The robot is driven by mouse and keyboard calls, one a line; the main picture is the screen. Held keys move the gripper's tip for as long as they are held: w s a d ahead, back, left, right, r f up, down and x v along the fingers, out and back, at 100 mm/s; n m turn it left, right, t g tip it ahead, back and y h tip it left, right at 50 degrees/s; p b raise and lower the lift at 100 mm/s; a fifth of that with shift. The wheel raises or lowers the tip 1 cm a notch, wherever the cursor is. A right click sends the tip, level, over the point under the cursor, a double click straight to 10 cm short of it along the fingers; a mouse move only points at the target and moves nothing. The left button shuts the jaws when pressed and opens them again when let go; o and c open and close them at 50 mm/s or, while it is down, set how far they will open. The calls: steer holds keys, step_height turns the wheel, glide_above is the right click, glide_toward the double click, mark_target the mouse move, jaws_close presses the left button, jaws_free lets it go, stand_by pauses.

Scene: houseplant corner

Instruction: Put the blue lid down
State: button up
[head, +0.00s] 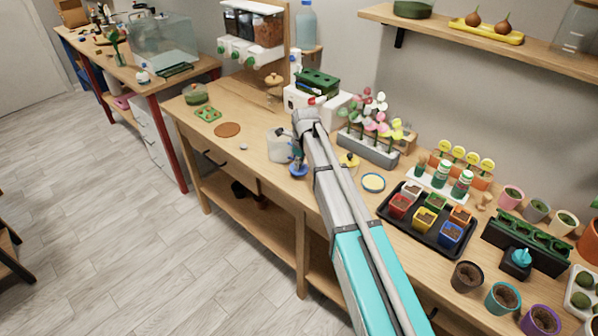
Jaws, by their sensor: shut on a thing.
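The blue lid (299,172) is a small round disc near the front edge of the wooden bench. My gripper (297,158) points down and is shut on it from above. Most of the lid's top is hidden by the fingers. I cannot tell whether the lid hangs above the bench top or touches it. A pale grey-white jar (277,147) stands just left of and behind the lid.
A black tray (390,214) of coloured pots stands further right. A brown round mat (227,130) lies left, with bare bench (252,160) near it.

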mark_target(303, 170)
steer(key=shift+f+b, duration=0.75)
steer(key=shift+f, duration=0.35)
steer(key=shift+f, duration=0.1)
steer(key=o, duration=0.9)
step_height(303, 170, up, 12)
steer(key=d+p, duration=0.1)
steer(key=p, duration=1.1)
steer(key=shift+s+d, duration=0.15)
steer(key=shift+s, duration=0.25)
